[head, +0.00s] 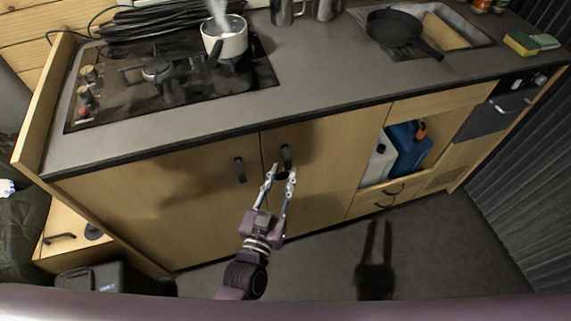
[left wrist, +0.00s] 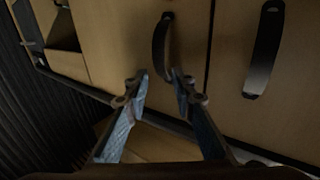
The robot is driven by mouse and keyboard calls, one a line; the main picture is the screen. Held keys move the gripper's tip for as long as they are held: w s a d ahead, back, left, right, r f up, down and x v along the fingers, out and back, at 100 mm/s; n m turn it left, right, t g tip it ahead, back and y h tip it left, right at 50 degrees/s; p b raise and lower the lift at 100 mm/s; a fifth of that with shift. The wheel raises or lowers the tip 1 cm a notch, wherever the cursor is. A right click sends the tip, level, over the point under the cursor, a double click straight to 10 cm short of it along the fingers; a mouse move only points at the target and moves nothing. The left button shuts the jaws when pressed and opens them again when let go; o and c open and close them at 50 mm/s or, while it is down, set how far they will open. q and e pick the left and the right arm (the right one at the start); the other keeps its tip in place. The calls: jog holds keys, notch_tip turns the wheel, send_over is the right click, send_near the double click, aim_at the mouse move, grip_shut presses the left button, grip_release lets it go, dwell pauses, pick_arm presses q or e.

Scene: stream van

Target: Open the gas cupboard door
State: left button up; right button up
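Two light wooden cupboard doors stand shut side by side under the counter, a left door (head: 160,205) and a right door (head: 320,165). Nothing marks which one is the gas cupboard. Each has a dark curved handle near the shared seam, the left handle (head: 240,170) and the right handle (head: 286,155). My left gripper (head: 281,172) is open and empty at the right door's handle. In the left wrist view that handle (left wrist: 160,46) lies just beyond the gap between the fingertips (left wrist: 158,74); contact cannot be told. My right gripper is out of view.
Above is a counter (head: 330,80) with a hob (head: 110,95) and a steaming pot (head: 226,42). A niche right of the doors holds a blue canister (head: 408,152). A black case (head: 90,278) stands at lower left. The floor (head: 430,250) ahead is clear.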

aim_at(288, 163)
pick_arm(q)
jog(key=shift+x, duration=1.85)
grip_shut()
